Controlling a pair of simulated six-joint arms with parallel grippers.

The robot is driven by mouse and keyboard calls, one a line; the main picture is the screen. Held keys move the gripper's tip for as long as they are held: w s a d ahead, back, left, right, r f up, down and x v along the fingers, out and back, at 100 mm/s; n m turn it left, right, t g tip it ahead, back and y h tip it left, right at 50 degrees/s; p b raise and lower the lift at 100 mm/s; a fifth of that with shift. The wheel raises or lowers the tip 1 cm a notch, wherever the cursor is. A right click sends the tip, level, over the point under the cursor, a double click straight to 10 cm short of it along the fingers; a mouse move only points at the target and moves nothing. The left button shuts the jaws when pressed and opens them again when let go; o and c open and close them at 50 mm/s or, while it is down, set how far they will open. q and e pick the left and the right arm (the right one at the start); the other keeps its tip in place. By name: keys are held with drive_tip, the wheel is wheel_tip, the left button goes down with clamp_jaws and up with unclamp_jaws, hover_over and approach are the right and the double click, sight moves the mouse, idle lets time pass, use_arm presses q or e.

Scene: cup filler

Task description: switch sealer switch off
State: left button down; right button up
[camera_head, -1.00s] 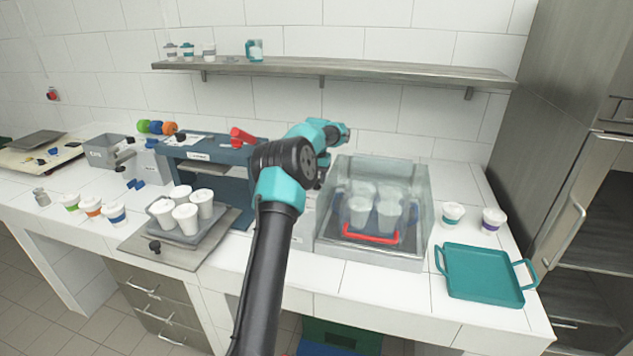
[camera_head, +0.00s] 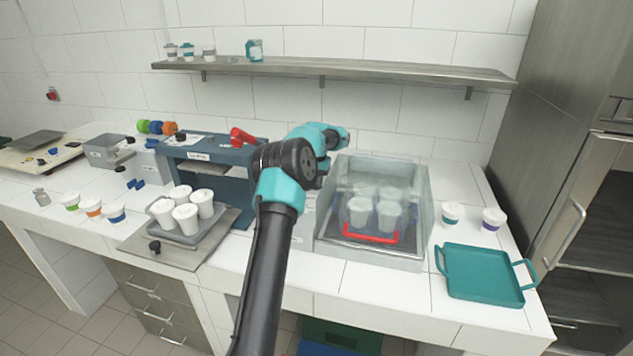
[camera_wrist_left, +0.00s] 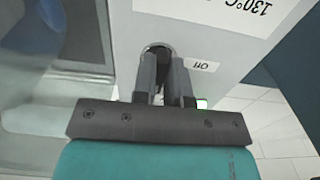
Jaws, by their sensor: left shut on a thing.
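A white panel (camera_wrist_left: 215,25) fills the left wrist view, with an upside-down "130°C" label and a small upside-down "Off" label (camera_wrist_left: 203,65). A dark round switch (camera_wrist_left: 163,53) sits on this panel beside the "Off" label. My left gripper (camera_wrist_left: 165,72) is shut on the switch, one finger on each side. The fingers cover much of it, so its exact turn is hard to read. A small green patch shows beside the right finger. In the head view my left arm hides the switch and the fingertips. My right gripper is in neither view.
A clear-walled box (camera_head: 425,215) with several white cups stands just right of my left arm. A blue machine with a red handle (camera_head: 241,137) stands to its left, before it a grey tray of cups. A teal tray (camera_head: 480,285) lies front right.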

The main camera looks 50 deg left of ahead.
use_arm(q)
drive_tip(key=shift+n, duration=0.8)
drive_tip(key=c, duration=1.2)
unclamp_jaws()
drive_tip(key=shift+o, duration=0.2)
drive_tip(key=shift+r, duration=0.15)
wheel_tip(320, 180, up, 17)
drive_tip(key=shift+r, duration=0.1)
